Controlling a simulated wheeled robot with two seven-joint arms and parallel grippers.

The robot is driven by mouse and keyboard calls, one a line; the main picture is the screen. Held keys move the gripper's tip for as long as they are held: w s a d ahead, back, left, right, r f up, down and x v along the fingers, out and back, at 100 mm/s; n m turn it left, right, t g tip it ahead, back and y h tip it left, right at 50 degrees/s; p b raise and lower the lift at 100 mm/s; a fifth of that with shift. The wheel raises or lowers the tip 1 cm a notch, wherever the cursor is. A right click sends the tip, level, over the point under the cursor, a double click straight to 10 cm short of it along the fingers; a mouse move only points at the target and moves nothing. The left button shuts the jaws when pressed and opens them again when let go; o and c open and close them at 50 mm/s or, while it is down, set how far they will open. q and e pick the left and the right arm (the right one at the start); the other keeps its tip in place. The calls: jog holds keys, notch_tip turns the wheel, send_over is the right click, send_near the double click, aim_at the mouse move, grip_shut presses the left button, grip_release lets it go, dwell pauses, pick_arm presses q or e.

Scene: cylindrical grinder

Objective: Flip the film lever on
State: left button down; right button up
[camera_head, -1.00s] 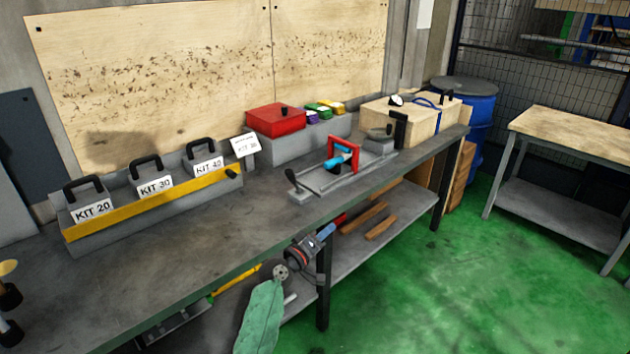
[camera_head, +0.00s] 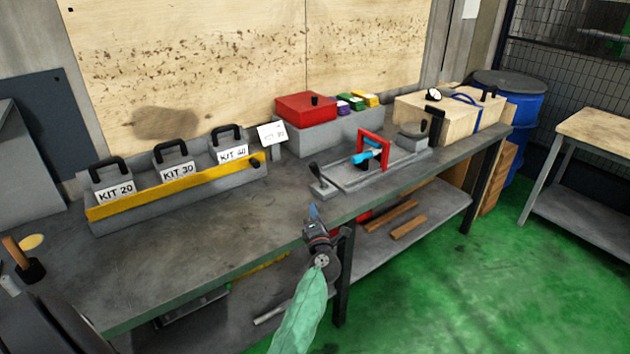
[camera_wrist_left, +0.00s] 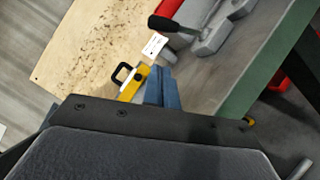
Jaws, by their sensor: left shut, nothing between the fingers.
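A grey fixture (camera_head: 365,180) lies on the workbench. At its left end stands a small lever (camera_head: 316,175) with a black knob, leaning up to the left. I take it for the film lever; no label shows. The lever also shows in the left wrist view (camera_wrist_left: 165,25), beyond the fingertips and tilted to the left. My left gripper (camera_head: 313,211) is at the bench's front edge, below the lever and apart from it. Its blue fingers (camera_wrist_left: 161,86) are shut and empty. My right gripper is in neither view.
A red handle frame (camera_head: 374,150) with a light-blue cylinder (camera_head: 366,156) stands on the fixture. A red box (camera_head: 306,107) and small coloured boxes stand behind. Kit boxes sit in a grey tray with a yellow rail (camera_head: 170,190) at left. The benchtop before them is clear.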

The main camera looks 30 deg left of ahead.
aim_at(318, 176)
pick_arm(q)
jog(key=shift+s+a+f+n+g+y, duration=0.15)
jog(key=shift+a+n+g+y, duration=0.15)
jog(key=shift+n+g, duration=0.1)
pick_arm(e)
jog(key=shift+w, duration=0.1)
